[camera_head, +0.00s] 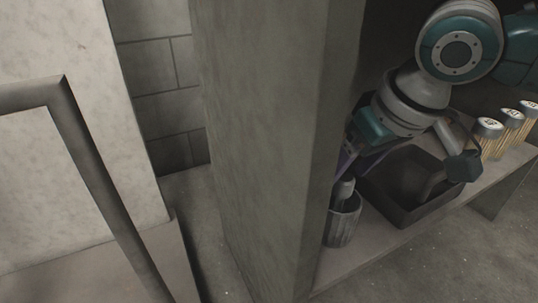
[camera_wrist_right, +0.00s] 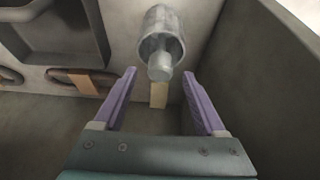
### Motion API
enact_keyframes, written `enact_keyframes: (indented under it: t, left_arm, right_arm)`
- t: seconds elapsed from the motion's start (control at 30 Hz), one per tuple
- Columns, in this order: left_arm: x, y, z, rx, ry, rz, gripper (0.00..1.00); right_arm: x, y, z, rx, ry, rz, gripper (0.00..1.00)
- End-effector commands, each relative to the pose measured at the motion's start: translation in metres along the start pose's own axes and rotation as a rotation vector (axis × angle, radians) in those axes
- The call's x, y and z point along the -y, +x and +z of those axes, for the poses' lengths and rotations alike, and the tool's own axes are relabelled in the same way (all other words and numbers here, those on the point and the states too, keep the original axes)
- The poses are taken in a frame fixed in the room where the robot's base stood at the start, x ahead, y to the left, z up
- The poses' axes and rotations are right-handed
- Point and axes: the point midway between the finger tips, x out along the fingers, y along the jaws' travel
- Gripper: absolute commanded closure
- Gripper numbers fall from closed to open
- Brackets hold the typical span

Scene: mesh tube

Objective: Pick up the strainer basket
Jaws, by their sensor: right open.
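The strainer basket seems to be the grey ribbed cylinder (camera_head: 342,222) standing on the shelf beside the pillar. The wrist view shows a grey cylinder (camera_wrist_right: 161,22) with a paler, rounded piece (camera_wrist_right: 160,66) at its near end, just beyond the fingers. My right gripper (camera_wrist_right: 158,74) is open, its two purple fingers apart and nothing clearly between them. In the head view the right gripper (camera_head: 349,163) is just above the cylinder, partly hidden by the pillar and its own arm. My left gripper is in neither view.
A dark open bin (camera_head: 384,207) stands right of the cylinder; it also shows in the wrist view (camera_wrist_right: 98,62). A concrete pillar (camera_head: 262,150) rises close on the left. Several capped canisters (camera_head: 490,128) stand at the shelf's far right.

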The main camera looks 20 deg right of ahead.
Motion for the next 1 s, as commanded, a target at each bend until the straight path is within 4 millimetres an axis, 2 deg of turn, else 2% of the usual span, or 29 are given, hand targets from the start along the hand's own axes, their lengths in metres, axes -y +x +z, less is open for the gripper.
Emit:
enact_keyframes:
  t: [0.03,0.1,0.43,1.0]
  left_arm:
    - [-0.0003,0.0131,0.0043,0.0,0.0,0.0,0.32]
    - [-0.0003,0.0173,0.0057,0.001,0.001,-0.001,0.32]
    - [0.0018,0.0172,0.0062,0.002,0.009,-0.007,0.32]
    - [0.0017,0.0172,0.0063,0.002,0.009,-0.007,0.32]
  right_arm:
    - [0.0,0.0169,0.0061,0.007,0.001,0.001,0.27]
    - [0.0,0.0235,0.0054,0.005,0.0,0.001,0.27]
    - [0.0,0.0255,0.004,0.005,-0.002,0.001,0.28]
    - [-0.0002,0.0255,0.0044,0.006,-0.002,0.001,0.92]
